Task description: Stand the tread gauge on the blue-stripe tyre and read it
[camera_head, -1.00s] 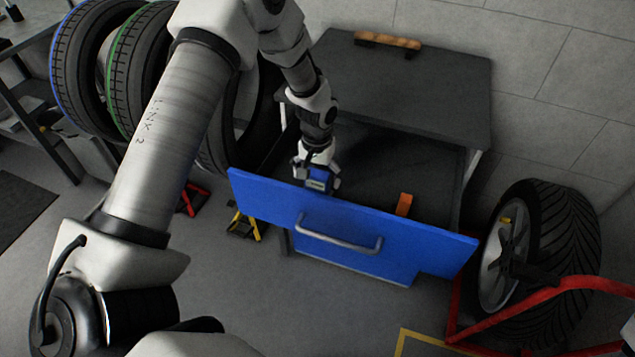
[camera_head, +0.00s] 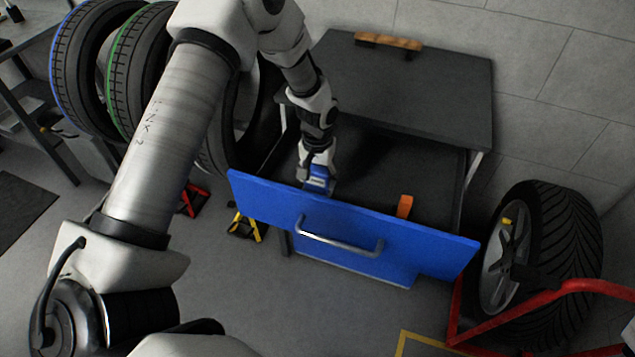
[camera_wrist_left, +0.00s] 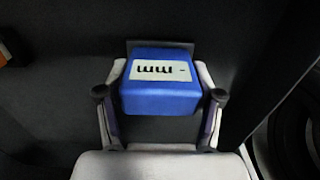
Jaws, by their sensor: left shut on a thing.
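The tread gauge (camera_wrist_left: 160,95) is a small blue block with a white face that reads "mm". In the left wrist view it sits between the two fingers of my left gripper (camera_wrist_left: 158,105), which is shut on it. In the head view the gauge (camera_head: 319,178) and my left gripper (camera_head: 318,172) are in the open drawer, just behind its blue front. The blue-stripe tyre (camera_head: 75,70) stands at the upper left, partly cut off by the green-stripe tyre. My right gripper is not in view.
The blue drawer front (camera_head: 280,212) with its grey handle lies before the gripper. An orange object (camera_head: 404,206) is in the drawer. The green-stripe tyre (camera_head: 125,75) stands beside the blue-stripe one. A wheel (camera_head: 550,250) and red frame (camera_head: 570,288) are at the right.

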